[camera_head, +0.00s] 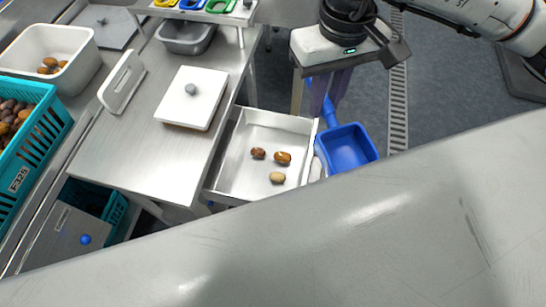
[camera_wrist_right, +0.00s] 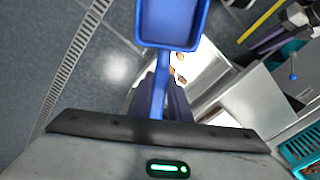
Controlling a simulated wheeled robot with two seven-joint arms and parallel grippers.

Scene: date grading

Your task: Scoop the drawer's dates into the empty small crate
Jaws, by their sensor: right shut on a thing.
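A metal drawer (camera_head: 232,178) stands pulled out, with three dates on its floor: a dark brown one (camera_head: 258,153), a brown one (camera_head: 283,158) and a tan one (camera_head: 277,178). My right gripper (camera_head: 318,103) is shut on the handle of a blue scoop (camera_head: 348,148). The scoop hangs just right of the drawer's right wall and looks empty. In the right wrist view, the scoop (camera_wrist_right: 173,22) extends ahead of the fingers, partly in front of the drawer. A small grey crate (camera_head: 187,38) at the back looks empty.
A white lidded box (camera_head: 191,98) and an upright white plate (camera_head: 122,82) stand on the steel table (camera_head: 140,160). A white bin (camera_head: 88,72) and a teal crate (camera_head: 38,130) at left hold dates. Another teal crate (camera_head: 115,212) is below. Floor right of the scoop is clear.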

